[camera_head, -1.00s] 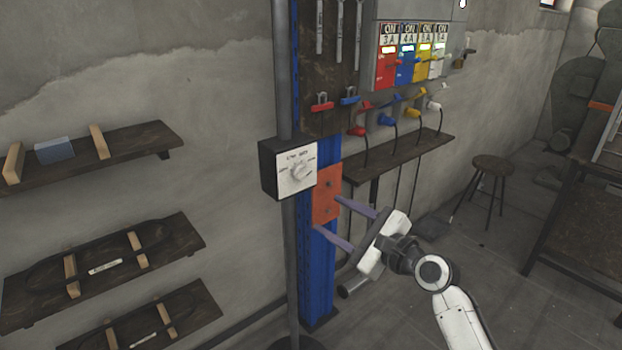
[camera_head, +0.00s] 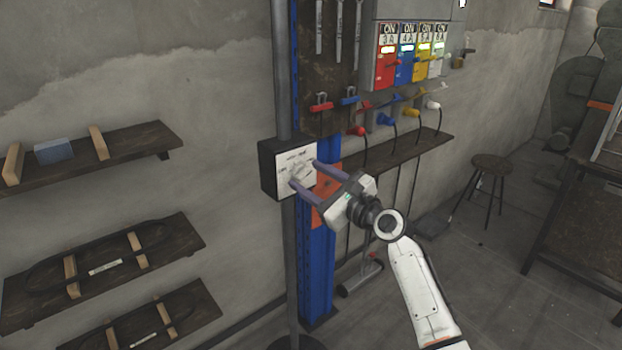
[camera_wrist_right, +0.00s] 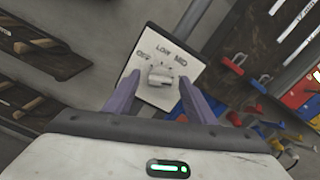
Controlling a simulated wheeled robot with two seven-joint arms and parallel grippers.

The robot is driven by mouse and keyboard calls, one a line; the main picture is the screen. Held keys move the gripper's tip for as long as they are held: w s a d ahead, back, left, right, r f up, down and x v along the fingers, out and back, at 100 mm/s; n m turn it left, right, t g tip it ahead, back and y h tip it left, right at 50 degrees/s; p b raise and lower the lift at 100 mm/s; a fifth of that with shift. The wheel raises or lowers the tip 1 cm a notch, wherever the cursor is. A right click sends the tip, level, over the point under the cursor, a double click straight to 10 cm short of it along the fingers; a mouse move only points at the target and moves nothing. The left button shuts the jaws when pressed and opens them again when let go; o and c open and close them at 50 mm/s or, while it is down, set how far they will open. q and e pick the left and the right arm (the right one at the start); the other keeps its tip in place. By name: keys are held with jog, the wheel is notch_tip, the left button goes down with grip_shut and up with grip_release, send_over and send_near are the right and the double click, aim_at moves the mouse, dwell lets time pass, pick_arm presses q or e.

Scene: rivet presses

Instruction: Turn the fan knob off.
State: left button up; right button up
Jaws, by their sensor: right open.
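The fan knob (camera_head: 297,171) is a pale dial on the white face of a dark box (camera_head: 268,170) fixed to a grey pole. In the right wrist view the knob (camera_wrist_right: 160,75) sits in the middle of the white plate (camera_wrist_right: 185,72), which is marked OFF, LOW and MID. My right gripper (camera_head: 302,174) is open, with its two purple fingers reaching toward the plate, one on each side of the knob. In the wrist view its fingertips (camera_wrist_right: 160,80) flank the knob with a gap on both sides. My left gripper is not in view.
A blue post (camera_head: 318,262) with an orange plate (camera_head: 326,192) stands right beside the box. Wooden shelves (camera_head: 100,262) are on the left wall. Coloured switch boxes (camera_head: 404,62) hang at the back, and a stool (camera_head: 491,164) stands on the right.

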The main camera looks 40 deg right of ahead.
jog(key=c, duration=1)
jog(key=shift+c, duration=0.2)
